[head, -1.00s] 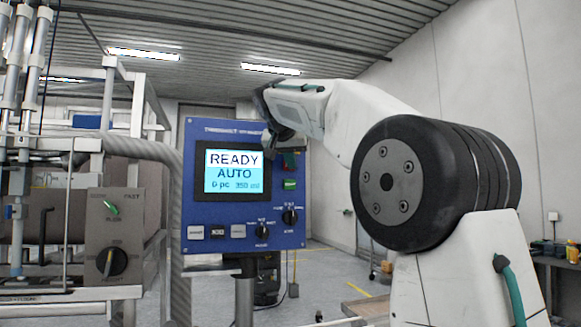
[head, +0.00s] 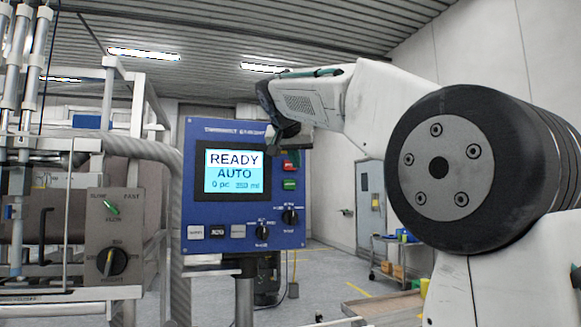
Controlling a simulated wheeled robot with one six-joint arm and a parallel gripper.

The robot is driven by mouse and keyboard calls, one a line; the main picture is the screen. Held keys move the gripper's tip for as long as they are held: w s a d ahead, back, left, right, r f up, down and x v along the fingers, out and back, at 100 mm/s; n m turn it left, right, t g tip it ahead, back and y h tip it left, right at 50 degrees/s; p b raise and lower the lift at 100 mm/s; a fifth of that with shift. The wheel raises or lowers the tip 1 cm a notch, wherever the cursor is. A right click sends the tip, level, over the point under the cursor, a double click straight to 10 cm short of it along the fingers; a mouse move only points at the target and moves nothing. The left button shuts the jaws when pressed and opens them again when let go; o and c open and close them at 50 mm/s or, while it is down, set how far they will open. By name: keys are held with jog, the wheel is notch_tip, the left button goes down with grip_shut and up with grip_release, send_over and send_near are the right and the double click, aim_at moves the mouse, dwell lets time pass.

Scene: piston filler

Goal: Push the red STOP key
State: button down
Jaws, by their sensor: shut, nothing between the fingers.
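The blue control panel (head: 215,218) stands upright on a post, its lit screen (head: 233,172) reading READY, AUTO. The red STOP key (head: 290,165) is on the panel's right side, right of the screen and above a green key (head: 289,184). My gripper (head: 279,142) is shut and empty. In the picture it lies just above and left of the red key, over the panel's upper right corner. I cannot tell how far it is from the panel's face. The key itself is in plain sight.
Two black rotary knobs (head: 262,232) (head: 290,217) and a row of small keys (head: 217,232) sit low on the panel. The filler's metal frame and a grey box with a selector (head: 112,262) are at left. A cart (head: 398,268) stands at back right.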

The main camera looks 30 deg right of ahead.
jog(key=shift+s+a, duration=0.15)
jog(key=shift+s, duration=0.4)
jog(key=shift+s+a, duration=0.15)
jog(key=shift+s, duration=0.4)
jog(key=s+a+f+n+g+y, duration=0.1)
jog(key=s+a+f+n+y, duration=0.15)
jog(key=f, duration=0.65)
jog(key=s+a+f+n+g+y, duration=0.1)
jog(key=s+a+f+n+g, duration=0.15)
jog(key=f, duration=0.55)
jog(key=s+a+f+n+g+y, duration=0.1)
jog(key=s+a+f, duration=0.3)
jog(key=s+f, duration=0.4)
jog(key=s+a+f+n+y, duration=0.1)
jog(key=s+a+f, duration=0.3)
jog(key=s+f, duration=0.5)
jog(key=s+a+f+n+g+y, duration=0.1)
jog(key=s+a+f, duration=0.3)
jog(key=s+f, duration=0.4)
jog(key=s+n+y, duration=0.1)
jog(key=s, duration=0.2)
jog(key=shift+a+f+g, duration=0.25)
jog(key=shift+a+g, duration=0.1)
